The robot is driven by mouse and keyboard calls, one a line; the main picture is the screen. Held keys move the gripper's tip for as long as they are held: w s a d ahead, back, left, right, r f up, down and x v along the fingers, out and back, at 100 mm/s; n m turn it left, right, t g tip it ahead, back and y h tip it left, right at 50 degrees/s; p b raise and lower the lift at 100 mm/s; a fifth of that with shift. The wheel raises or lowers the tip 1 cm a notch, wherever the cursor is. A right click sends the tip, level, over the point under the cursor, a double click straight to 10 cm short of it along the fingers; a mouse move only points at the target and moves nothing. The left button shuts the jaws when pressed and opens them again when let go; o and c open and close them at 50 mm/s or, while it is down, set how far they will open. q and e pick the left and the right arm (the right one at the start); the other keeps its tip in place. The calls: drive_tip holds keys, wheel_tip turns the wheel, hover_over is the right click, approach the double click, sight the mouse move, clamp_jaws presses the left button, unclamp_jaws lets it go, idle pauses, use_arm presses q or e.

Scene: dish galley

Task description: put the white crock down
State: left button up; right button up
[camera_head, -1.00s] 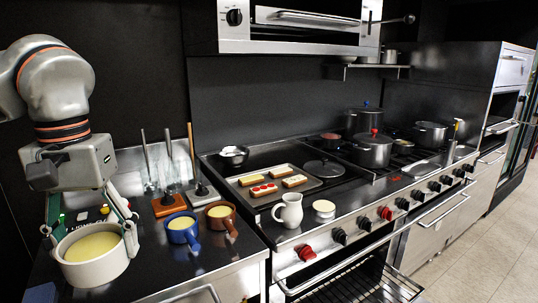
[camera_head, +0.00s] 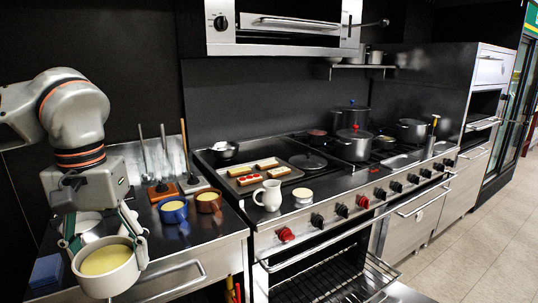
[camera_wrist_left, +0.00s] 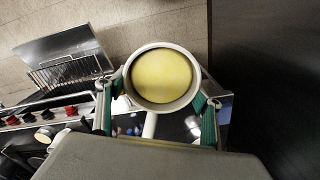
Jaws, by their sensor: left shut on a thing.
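The white crock (camera_head: 107,282), a round pot with yellow contents, is in my left gripper (camera_head: 106,243) at the lower left of the head view. The green-padded fingers are shut on it, one on each side of its rim. The crock is upright and overlaps the counter's front edge in the picture; its underside and any gap below it are hidden. In the left wrist view the crock (camera_wrist_left: 162,78) sits between the fingers of the left gripper (camera_wrist_left: 160,92), open top showing. My right gripper is in neither view.
A white pitcher (camera_head: 269,196) and a small white pot (camera_head: 303,197) stand on the range to the right.

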use_arm(q)
wheel_tip(320, 180, down, 19)
drive_tip(key=w+d+m, duration=0.1)
drive_tip(key=w+d, duration=0.1)
drive_tip(key=shift+w+r+m, duration=0.2)
drive_tip(key=shift+m, duration=0.1)
drive_tip(key=shift+r, duration=0.1)
